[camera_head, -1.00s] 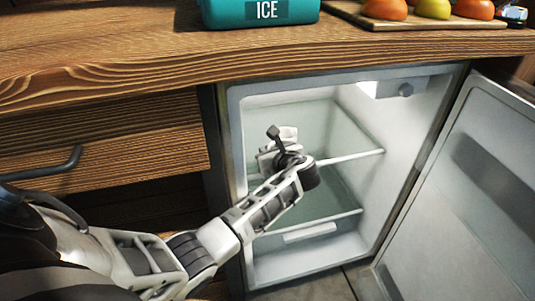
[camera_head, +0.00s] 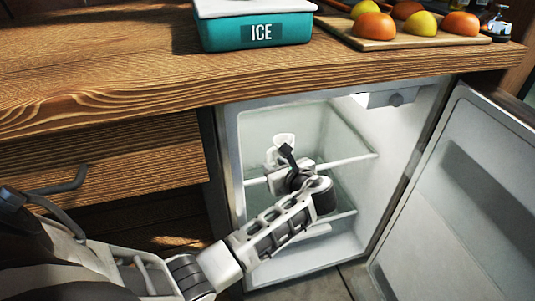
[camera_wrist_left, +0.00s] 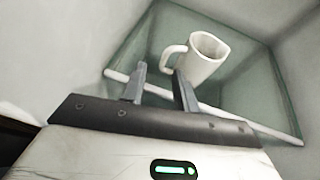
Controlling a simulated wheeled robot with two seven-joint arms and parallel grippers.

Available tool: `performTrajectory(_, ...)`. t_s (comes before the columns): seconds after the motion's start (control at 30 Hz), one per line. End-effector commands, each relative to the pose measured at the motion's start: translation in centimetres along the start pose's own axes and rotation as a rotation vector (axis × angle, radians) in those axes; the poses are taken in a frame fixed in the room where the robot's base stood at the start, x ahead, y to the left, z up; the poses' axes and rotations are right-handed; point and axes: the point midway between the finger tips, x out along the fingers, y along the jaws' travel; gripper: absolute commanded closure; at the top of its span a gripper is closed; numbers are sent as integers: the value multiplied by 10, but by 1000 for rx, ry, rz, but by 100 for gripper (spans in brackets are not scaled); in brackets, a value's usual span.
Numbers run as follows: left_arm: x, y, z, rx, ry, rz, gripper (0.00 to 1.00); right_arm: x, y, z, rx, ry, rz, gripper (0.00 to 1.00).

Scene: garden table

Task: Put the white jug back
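The white jug (camera_head: 284,140) stands upright on the upper glass shelf (camera_head: 345,160) inside the open fridge. In the left wrist view the jug (camera_wrist_left: 207,58) has its handle toward the left, and its open top shows. My left gripper (camera_head: 280,157) is inside the fridge, on the near side of the jug. In the left wrist view my left gripper (camera_wrist_left: 160,72) has its two fingers apart with nothing held between them. The right fingertip appears close to the lower part of the handle; whether they touch I cannot tell. My right gripper is not in view.
The fridge door (camera_head: 455,200) stands open at the right. The wooden counter (camera_head: 120,75) above bears a teal ice box (camera_head: 255,32) and a cutting board (camera_head: 385,43) with several fruits. A drawer with a handle (camera_head: 62,183) is left of the fridge. The shelf around the jug is clear.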

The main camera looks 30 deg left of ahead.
Motion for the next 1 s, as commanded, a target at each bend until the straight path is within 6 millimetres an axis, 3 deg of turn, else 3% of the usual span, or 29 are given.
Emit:
performTrajectory(0.1, -23, 0, 2, 0, 2, -1, 70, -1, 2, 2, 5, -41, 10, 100)
performTrajectory(0.3, -40, 0, 0, 1, 0, 1, 70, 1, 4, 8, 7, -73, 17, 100)
performTrajectory(0.8, -41, 0, 0, 1, -1, 1, 70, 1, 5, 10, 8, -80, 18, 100)
performTrajectory(0.9, -43, 0, 5, 0, -1, 1, 70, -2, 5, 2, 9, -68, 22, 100)
performTrajectory(1.0, -51, -1, 23, 0, -1, 1, 70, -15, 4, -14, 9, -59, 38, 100)
